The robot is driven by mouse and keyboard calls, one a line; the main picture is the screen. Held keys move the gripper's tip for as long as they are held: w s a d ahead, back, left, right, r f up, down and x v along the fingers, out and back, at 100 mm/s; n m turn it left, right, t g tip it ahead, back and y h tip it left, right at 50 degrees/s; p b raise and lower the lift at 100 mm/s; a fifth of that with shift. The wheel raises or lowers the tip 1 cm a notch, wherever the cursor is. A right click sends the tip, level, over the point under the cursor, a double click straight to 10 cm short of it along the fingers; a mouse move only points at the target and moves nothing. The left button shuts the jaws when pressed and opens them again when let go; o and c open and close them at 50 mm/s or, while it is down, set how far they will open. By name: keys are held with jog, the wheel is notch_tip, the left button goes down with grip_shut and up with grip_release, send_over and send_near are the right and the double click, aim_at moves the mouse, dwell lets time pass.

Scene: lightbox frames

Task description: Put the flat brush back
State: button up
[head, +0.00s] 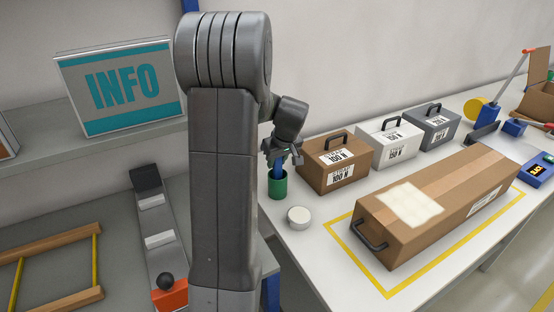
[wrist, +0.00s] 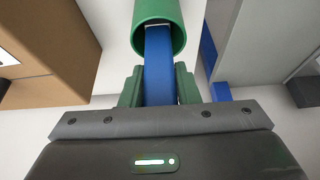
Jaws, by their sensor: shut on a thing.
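My gripper (head: 280,157) is shut on the flat brush (head: 277,171) above the front left part of the white table. In the wrist view the brush's blue handle (wrist: 158,72) sits between the green fingers (wrist: 158,88). The green cup (head: 278,187) stands on the table directly below my gripper. In the wrist view the brush's far end reaches into the mouth of the cup (wrist: 158,10). The bristles are hidden, and I cannot tell whether the brush touches the cup's bottom.
A round white piece (head: 299,215) lies just right of the cup. A brown case (head: 333,165), a white case (head: 397,145) and a grey case (head: 432,127) stand behind. A long carton (head: 440,205) lies on the right, within a yellow outline. An INFO sign (head: 122,90) is left.

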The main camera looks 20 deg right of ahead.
jog(key=shift+f, duration=0.1)
jog(key=o, duration=1)
jog(key=shift+c, duration=0.2)
jog(key=v, duration=1.2)
jog(key=shift+r+b, duration=0.25)
jog(key=shift+b, duration=0.2)
